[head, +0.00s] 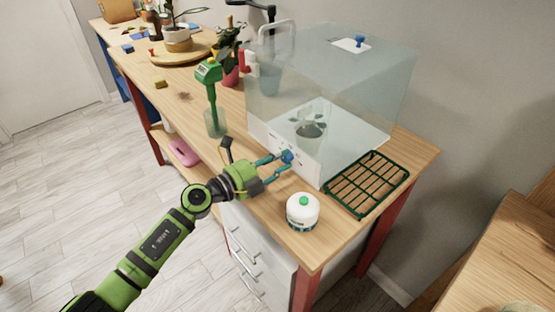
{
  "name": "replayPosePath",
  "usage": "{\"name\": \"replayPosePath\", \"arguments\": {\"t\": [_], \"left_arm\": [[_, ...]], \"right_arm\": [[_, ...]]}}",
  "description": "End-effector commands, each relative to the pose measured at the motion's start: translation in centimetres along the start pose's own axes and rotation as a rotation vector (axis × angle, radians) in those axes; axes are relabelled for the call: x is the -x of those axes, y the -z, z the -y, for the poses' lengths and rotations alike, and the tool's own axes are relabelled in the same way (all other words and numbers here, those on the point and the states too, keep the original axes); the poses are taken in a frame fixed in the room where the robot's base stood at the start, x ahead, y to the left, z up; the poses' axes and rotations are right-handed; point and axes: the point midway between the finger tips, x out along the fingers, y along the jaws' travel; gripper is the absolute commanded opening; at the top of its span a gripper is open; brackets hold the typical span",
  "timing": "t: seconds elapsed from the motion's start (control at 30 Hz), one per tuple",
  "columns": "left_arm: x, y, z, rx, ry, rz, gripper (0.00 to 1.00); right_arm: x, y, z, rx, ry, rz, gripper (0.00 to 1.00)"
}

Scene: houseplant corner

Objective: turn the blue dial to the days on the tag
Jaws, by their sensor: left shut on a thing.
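My left gripper (282,163) reaches in from the left, at the front of a clear case with a white base (309,167). Its teal fingers are shut on the blue dial (287,156), which shows as a small blue knob at the fingertips. The fingers partly hide the dial, and its setting cannot be read. A green post with a boxy head (208,71) stands in a clear jar to the left; its small white marking is unreadable. I cannot identify the tag for certain. My right gripper is not in view.
A white jar with a green knob (302,211) stands close to my left gripper, near the table's front edge. A green slatted tray (367,184) lies right of the case. A potted plant (310,130) is inside the case. Other plants stand farther back.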

Motion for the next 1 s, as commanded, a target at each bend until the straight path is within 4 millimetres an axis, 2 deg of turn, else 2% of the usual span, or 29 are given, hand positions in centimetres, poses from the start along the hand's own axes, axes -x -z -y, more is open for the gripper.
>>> {"name": "replayPosePath", "arguments": {"t": [0.03,0.37,0.4,0.43,0.8,0.87,1.0], "left_arm": [[-0.1,0.5,-0.1,-0.001,-0.001,-0.011,0.0],[-0.1,0.5,-0.1,0.0,-0.002,-0.012,0.0],[-0.1,0.5,-0.1,0.0,-0.002,-0.012,0.44],[-0.1,0.5,-0.1,0.0,-0.002,-0.011,0.52],[0.2,0.2,-0.1,-0.002,-0.002,-0.004,0.52],[0.7,0.1,-0.2,-0.002,-0.004,-0.003,0.52],[3.0,0.2,-0.2,-0.003,-0.005,-0.004,0.52]], "right_arm": [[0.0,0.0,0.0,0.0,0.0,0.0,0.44],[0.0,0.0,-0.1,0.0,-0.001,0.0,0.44],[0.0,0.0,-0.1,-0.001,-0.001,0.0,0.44],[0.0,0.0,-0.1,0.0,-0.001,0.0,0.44],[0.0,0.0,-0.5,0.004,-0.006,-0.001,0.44],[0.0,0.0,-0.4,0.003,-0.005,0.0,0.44],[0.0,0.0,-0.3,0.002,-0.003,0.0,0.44]]}}
